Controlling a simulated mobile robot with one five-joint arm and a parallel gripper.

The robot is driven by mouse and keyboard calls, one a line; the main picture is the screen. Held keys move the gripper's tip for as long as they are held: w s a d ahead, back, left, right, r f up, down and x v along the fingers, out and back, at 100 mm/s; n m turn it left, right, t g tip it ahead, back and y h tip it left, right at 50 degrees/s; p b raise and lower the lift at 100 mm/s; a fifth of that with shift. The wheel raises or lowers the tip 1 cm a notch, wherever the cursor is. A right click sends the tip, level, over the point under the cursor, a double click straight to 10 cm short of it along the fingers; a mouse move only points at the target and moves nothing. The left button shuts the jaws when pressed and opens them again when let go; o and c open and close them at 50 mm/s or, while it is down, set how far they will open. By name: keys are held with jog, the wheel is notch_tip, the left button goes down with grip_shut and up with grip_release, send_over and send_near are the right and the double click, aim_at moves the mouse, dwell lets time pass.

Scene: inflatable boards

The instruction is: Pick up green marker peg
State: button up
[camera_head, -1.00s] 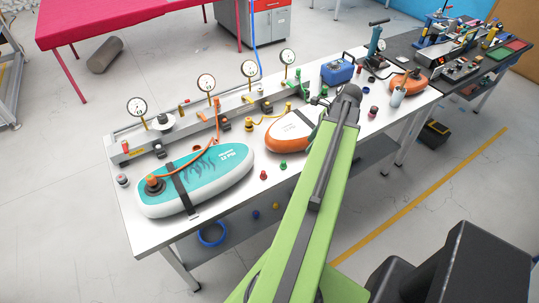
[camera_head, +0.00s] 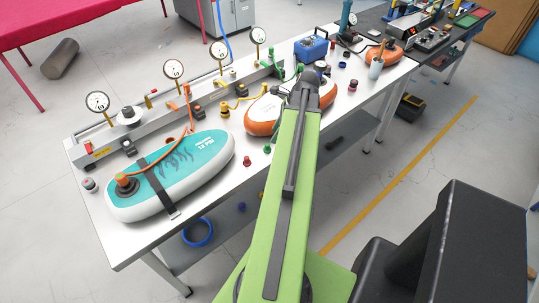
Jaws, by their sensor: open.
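The green marker peg (camera_head: 267,149) is a small upright peg on the white workbench (camera_head: 225,190), near its front edge. It stands close to the left side of my green arm, beside a red peg (camera_head: 247,161). My gripper (camera_head: 284,92) is mostly hidden behind the dark joint at the far end of my arm. Only a small dark part of it shows, over the orange-and-white board and farther back than the green peg. It is open, and I see nothing held in it.
A teal inflatable board (camera_head: 195,160) with a black strap lies left of the pegs. An orange-and-white board (camera_head: 262,116) lies behind them. Gauges on a rail (camera_head: 150,128) line the back. A blue box (camera_head: 311,48) and a cup (camera_head: 376,69) stand farther right.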

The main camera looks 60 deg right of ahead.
aim_at(267, 147)
jog(key=shift+b+x, duration=0.3)
jog(key=shift+x, duration=0.85)
jog(key=b+x, duration=0.5)
jog(key=shift+s+f, duration=0.2)
jog(key=shift+r, duration=0.2)
grip_shut()
